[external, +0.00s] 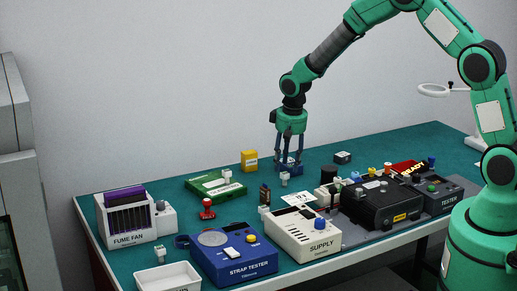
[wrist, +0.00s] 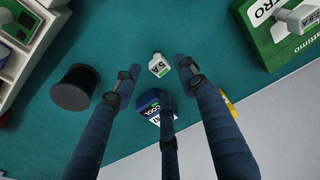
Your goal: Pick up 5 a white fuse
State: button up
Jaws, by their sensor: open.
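A small white fuse (wrist: 158,66) marked 5 A stands on the teal table in the wrist view. It also shows in the external view (external: 284,179), just below my gripper. My gripper (external: 288,171) points down, with its dark blue fingers spread. In the wrist view my gripper (wrist: 159,74) has one fingertip on each side of the fuse, with gaps between; a third finger shows at the lower middle. Nothing is held. Another white fuse (external: 227,176) sits on the green box (external: 213,189); that fuse also shows at the upper right in the wrist view (wrist: 295,18).
A blue labelled container (wrist: 150,106) stands close to the fuse, partly behind a finger. A black cylinder (wrist: 75,88) stands to the left. A yellow box (external: 249,160) stands behind the green box. The supply box (external: 305,232) and strap tester (external: 234,264) fill the front.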

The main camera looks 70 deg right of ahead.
aim_at(285, 173)
jog(key=shift+w+d+f+b, duration=0.15)
jog(key=shift+f+b, duration=0.15)
jog(key=shift+f, duration=1)
jog(key=shift+w+f+b, duration=0.1)
jog(key=shift+f+b, duration=0.2)
jog(key=shift+f, duration=1)
jog(key=c, duration=1.1)
